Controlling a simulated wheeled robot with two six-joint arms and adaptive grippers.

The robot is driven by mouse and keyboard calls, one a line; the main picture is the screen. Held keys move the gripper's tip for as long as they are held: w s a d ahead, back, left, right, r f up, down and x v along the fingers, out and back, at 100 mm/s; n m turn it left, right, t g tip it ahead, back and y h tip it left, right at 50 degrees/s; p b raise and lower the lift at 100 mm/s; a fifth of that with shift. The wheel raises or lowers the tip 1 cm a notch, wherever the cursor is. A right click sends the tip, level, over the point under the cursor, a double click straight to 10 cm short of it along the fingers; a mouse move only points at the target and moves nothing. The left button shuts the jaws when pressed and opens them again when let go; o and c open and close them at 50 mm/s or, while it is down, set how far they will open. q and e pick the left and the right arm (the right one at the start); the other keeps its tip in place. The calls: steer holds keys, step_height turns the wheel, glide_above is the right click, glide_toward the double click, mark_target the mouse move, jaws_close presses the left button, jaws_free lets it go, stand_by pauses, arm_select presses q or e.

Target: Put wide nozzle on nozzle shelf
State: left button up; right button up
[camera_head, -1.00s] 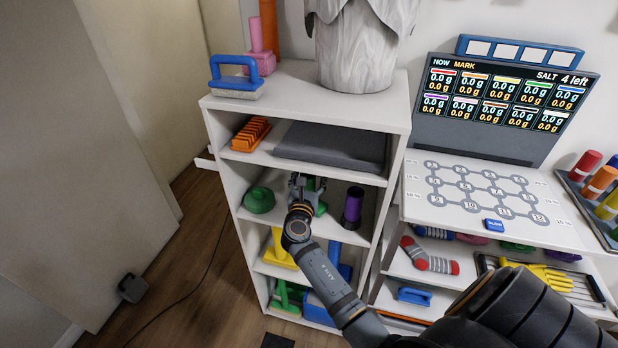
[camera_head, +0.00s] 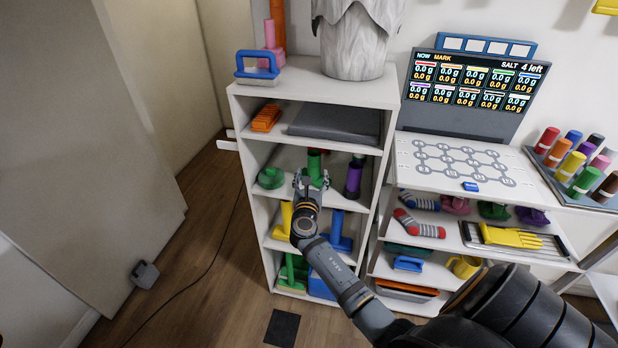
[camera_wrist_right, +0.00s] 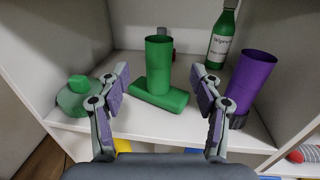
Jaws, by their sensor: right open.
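A green piece with an upright tube on a wide block-like base, which looks like the wide nozzle (camera_head: 314,165), stands upright on the second shelf (camera_head: 329,160) of the white cabinet. In the right wrist view the wide nozzle (camera_wrist_right: 160,75) is centred, with its base flat on the shelf board. My right gripper (camera_head: 311,182) is at the front of this shelf. In the right wrist view the right gripper (camera_wrist_right: 161,78) is open, its fingers on either side of the nozzle in the picture, with visible gaps. My left gripper is out of view.
A round green piece (camera_wrist_right: 80,98) is left of the nozzle and a purple tube (camera_wrist_right: 250,82) is right of it. A green bottle (camera_wrist_right: 221,40) stands behind. Cabinet side walls bound the shelf. A grey slab (camera_head: 336,124) lies on the shelf above.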

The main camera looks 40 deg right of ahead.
steer(key=s+a+f+m+t+y, duration=0.1)
steer(key=a+f+m+y, duration=0.2)
steer(key=a+m+y, duration=0.45)
steer(key=s+a+f+m+g+y, duration=0.15)
steer(key=s+f+m, duration=0.3)
steer(key=f, duration=0.65)
steer(key=s+a+f+m+g, duration=0.25)
steer(key=s+f+m, duration=0.2)
steer(key=f, duration=0.75)
steer(key=s+f+m+g+y, duration=0.1)
steer(key=s+f+m+g, duration=0.3)
steer(key=s+f, duration=0.8)
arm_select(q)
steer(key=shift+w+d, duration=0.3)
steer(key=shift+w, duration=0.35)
arm_select(e)
steer(key=s+f+m+g, duration=0.1)
steer(key=s+f+m, duration=0.1)
steer(key=s+f, duration=0.3)
steer(key=s+f+m+g, duration=0.2)
steer(key=s+f, duration=0.3)
steer(key=s, duration=0.9)
steer(key=s+f+m+g+y, duration=0.1)
steer(key=s+f+m+g, duration=0.1)
steer(key=s, duration=0.7)
step_height(320, 180, down, 3)
steer(key=shift+s+a+r+m, duration=0.1)
steer(key=shift+s+a+m, duration=0.1)
steer(key=shift+a+m, duration=0.3)
